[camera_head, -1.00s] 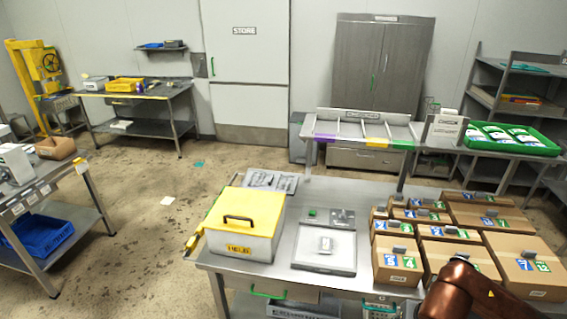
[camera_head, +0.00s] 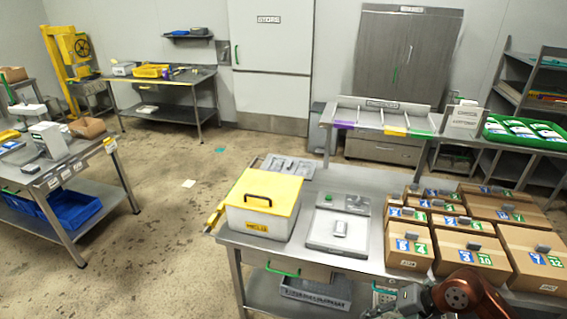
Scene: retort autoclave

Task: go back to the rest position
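One of my arms shows at the bottom right of the head view, a copper-coloured joint with dark links, in front of the table's near edge. It lies below the cardboard boxes (camera_head: 408,246). I cannot make out gripper fingers on it, and no other gripper shows. The steel table (camera_head: 340,184) in front of me holds a white box with a yellow lid (camera_head: 264,200), a flat grey device (camera_head: 338,232) and the cardboard boxes with blue and green labels.
A steel bench with a blue bin (camera_head: 72,209) stands at the left. A green tray (camera_head: 525,136) of pouches sits at the right. Behind are a cabinet (camera_head: 405,60) and a white store door (camera_head: 272,80). The floor (camera_head: 165,220) between the left bench and table is open.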

